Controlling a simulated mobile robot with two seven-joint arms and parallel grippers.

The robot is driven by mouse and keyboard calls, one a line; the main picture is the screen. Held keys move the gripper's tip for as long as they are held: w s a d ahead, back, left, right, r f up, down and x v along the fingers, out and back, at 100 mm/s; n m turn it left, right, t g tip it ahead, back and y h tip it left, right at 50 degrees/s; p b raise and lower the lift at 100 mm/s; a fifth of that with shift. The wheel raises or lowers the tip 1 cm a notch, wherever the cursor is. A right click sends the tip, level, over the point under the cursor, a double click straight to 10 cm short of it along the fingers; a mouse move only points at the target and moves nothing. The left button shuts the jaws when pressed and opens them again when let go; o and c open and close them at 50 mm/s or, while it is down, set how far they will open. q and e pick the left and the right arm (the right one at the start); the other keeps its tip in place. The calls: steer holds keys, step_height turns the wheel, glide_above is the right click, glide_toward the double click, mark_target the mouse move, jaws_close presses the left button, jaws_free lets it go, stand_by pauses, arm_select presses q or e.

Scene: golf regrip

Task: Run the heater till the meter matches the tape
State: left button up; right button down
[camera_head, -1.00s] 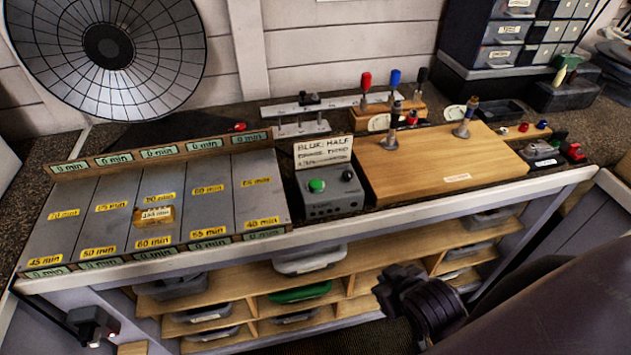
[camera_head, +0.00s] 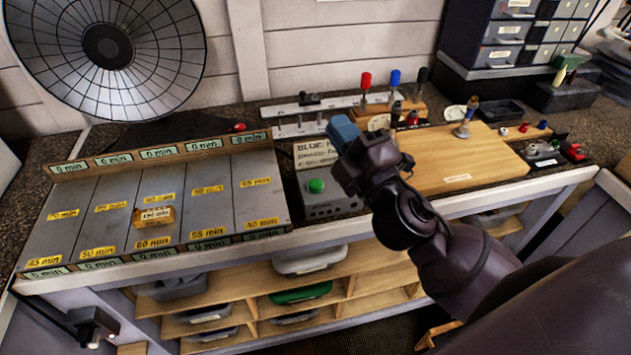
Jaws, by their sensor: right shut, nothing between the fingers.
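A large round dish with radial ribs (camera_head: 165,50), which looks like the heater, stands at the back left. Grey panels (camera_head: 75,200) in front carry yellow tape labels (camera_head: 153,243) marked in minutes. Green meter displays (camera_head: 160,152) along the back and front rails read 0 min. A small wooden block with a minute label (camera_head: 154,215) lies on the middle panel. A grey box with a green button (camera_head: 316,186) stands right of the panels. My right gripper (camera_head: 340,132) is shut and empty, its blue tips above and right of the button, apart from it. My left gripper is not in view.
A paper card (camera_head: 312,155) behind the box is partly covered by my right gripper. A wooden board (camera_head: 470,165) with clamps lies to the right, partly behind my arm. Colored-handled tools (camera_head: 366,82) stand behind. Shelves with bins (camera_head: 300,292) are below the bench.

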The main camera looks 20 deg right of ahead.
steer(key=s+a+n+g+y, duration=0.1)
steer(key=a+n+g+y, duration=0.55)
steer(key=n, duration=0.75)
steer(key=a+n+g+y, duration=0.55)
steer(key=n+g, duration=0.25)
steer(key=n, duration=0.6)
steer(key=w+d+f+n+h, duration=0.4)
steer(key=w+d+h, duration=0.3)
steer(key=d+h, duration=0.3)
steer(key=shift+w+d+f+n+h, duration=0.25)
steer(key=shift+w+d+n+h, duration=0.1)
steer(key=shift+n+h, duration=0.2)
